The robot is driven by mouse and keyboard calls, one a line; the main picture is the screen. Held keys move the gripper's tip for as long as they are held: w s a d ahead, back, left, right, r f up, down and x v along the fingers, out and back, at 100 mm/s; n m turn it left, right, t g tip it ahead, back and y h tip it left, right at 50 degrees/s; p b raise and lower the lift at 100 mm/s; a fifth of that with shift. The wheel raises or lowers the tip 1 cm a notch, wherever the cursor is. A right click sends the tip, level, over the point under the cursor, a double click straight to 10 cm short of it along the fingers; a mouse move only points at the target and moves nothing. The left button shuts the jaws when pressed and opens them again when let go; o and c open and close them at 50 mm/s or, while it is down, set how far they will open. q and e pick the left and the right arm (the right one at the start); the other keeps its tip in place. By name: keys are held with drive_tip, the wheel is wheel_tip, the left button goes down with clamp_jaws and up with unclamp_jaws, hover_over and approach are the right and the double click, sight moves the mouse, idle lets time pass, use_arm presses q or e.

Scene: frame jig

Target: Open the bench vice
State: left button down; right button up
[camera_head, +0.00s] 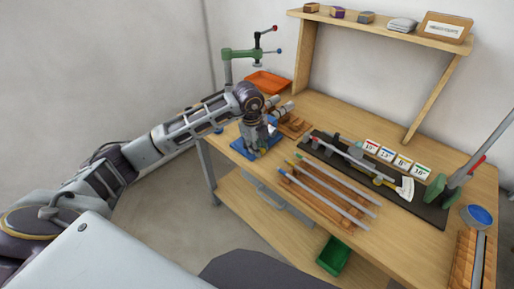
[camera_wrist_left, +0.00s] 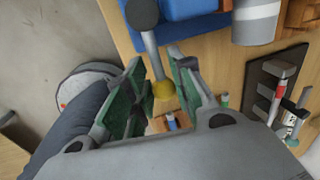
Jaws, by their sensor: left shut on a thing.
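The bench vice stands at the left front corner of the workbench in the head view, with its blue base (camera_head: 262,143) partly behind my arm. In the left wrist view its blue body (camera_wrist_left: 190,8) is at the top. Its handle (camera_wrist_left: 151,52) is a thin grey bar with a dark knob at one end and a yellow ball at the other. My left gripper (camera_wrist_left: 155,62) has the bar between its green-padded fingers, near the yellow ball, and is shut on it. In the head view my left gripper (camera_head: 262,112) hides much of the vice. My right gripper is not in view.
Several rods lie on a wooden rack (camera_head: 318,190) right of the vice. A dark mat (camera_head: 430,210) carries a fixture and a green-based lever. A green clamp stand (camera_head: 240,53) and an orange tray (camera_head: 268,82) are behind. A shelf (camera_head: 385,30) holds boxes.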

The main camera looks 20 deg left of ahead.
use_arm(q)
drive_tip(key=shift+w+r, duration=0.1)
drive_tip(key=shift+r, duration=0.05)
drive_tip(key=c, duration=1.3)
unclamp_jaws()
drive_tip(key=shift+s+a+r, duration=0.1)
drive_tip(key=shift+s+r, duration=0.25)
drive_tip(key=shift+r, duration=1.6)
drive_tip(key=shift+s+a+r, duration=0.1)
drive_tip(key=shift+s+r, duration=0.3)
drive_tip(key=shift+r, duration=1.5)
drive_tip(key=shift+s+a+r, duration=0.1)
drive_tip(key=shift+s+r, duration=0.25)
drive_tip(key=shift+r, duration=1.6)
